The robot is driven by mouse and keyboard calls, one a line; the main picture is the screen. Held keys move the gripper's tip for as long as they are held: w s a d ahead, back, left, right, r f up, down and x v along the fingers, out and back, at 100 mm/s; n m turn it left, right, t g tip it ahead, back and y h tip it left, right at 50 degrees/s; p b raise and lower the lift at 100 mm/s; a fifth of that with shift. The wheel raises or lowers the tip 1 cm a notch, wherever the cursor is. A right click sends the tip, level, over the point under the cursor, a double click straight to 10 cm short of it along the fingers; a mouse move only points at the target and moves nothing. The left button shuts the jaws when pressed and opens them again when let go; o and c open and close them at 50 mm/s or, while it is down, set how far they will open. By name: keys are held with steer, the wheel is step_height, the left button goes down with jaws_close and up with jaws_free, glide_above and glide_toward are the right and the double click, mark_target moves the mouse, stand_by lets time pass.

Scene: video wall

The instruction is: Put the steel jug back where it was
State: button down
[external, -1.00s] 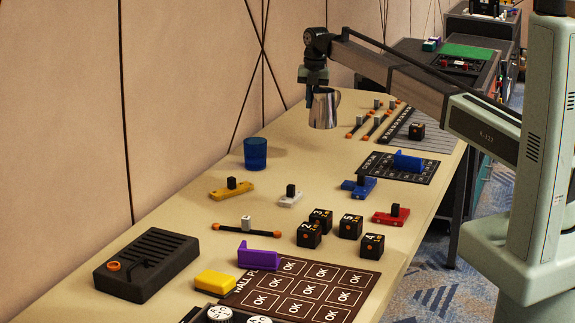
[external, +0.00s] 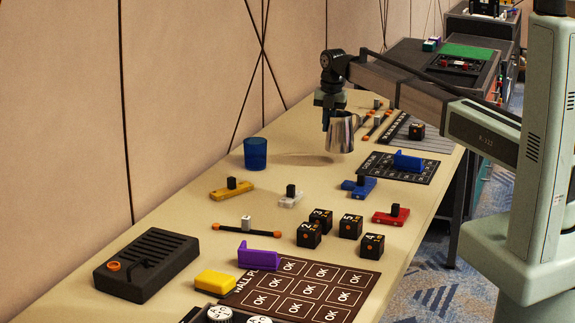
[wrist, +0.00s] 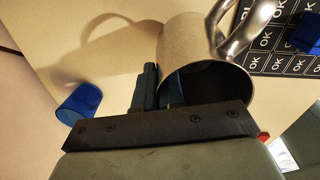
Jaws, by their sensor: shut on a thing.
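The steel jug (external: 341,133) is a shiny metal cup with a handle, held above the table and slightly tilted in the external view. My gripper (external: 328,108) is above and left of it, shut on its wall. In the wrist view the jug (wrist: 192,50) shows its rim and dark inside, with its handle at the upper right. One finger of my gripper (wrist: 147,88) shows outside the jug's left side; the other is mostly hidden. The jug's shadow falls on the table apart from it.
A blue cup (external: 255,153) stands to the left. Several black numbered cubes (external: 350,226) and small coloured blocks with knobs lie in the middle. A dark printed mat (external: 375,167) with a blue block is right of the jug. Bare table (external: 300,170) lies below and left of the jug.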

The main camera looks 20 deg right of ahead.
mark_target(328, 135)
steer(key=shift+f, duration=2)
steer(key=shift+f, duration=0.15)
steer(key=c, duration=1.2)
jaws_free()
steer(key=shift+c, duration=0.2)
step_height(328, 135, up, 12)
steer(key=shift+s+d, duration=0.25)
steer(key=shift+d, duration=0.1)
steer(key=shift+o, duration=0.2)
